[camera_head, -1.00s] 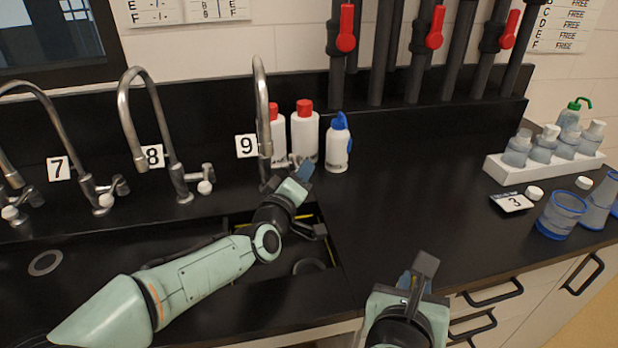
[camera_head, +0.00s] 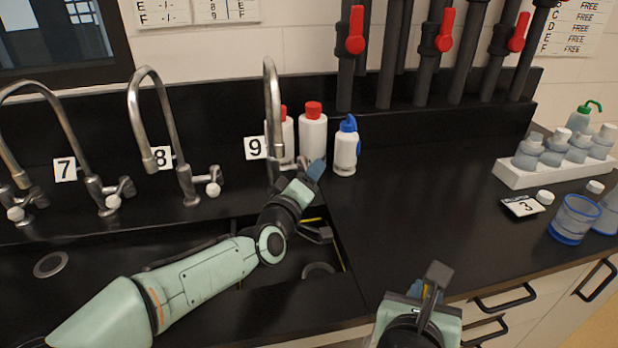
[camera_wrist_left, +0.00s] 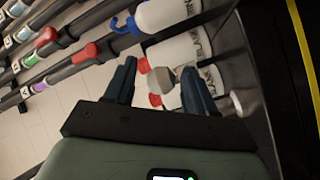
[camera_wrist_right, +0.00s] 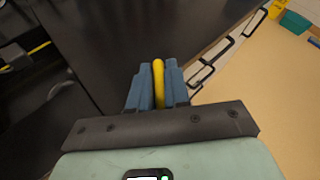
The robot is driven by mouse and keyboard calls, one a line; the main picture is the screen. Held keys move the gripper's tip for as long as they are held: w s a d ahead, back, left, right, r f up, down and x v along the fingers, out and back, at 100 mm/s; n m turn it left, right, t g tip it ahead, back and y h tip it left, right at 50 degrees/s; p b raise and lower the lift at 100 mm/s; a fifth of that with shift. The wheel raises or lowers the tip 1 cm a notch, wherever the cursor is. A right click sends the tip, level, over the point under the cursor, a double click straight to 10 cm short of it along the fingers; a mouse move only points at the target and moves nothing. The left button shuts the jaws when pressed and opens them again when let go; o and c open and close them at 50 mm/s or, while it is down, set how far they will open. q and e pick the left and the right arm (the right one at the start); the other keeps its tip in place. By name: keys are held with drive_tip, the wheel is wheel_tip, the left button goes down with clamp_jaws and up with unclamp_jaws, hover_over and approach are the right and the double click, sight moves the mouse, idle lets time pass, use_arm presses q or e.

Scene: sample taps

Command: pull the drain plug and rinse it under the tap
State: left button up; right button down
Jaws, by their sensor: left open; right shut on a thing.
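My right gripper (camera_head: 432,285) is over the counter's front edge, right of the sink. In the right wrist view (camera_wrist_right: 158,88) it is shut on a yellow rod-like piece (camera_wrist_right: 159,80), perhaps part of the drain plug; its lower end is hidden. My left gripper (camera_head: 318,200) is open by the base of tap 9 (camera_head: 272,100), above the sink (camera_head: 343,255). In the left wrist view a grey faceted piece (camera_wrist_left: 163,76) shows between its fingers; I cannot tell whether they touch it. A dark round shape (camera_head: 318,270) lies in the sink, partly shadowed.
White bottles with a red cap (camera_head: 313,130) and a blue top (camera_head: 346,150) stand right of tap 9. Tap 8 (camera_head: 165,110) is to its left. A bottle rack (camera_head: 540,180) and blue-rimmed beaker (camera_head: 573,220) stand at right. The middle counter is clear.

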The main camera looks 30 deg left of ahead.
use_arm(q)
drive_tip(key=s+d, duration=0.1)
drive_tip(key=s, duration=1.1)
drive_tip(key=shift+p, duration=0.3)
drive_tip(key=shift+f, duration=0.1)
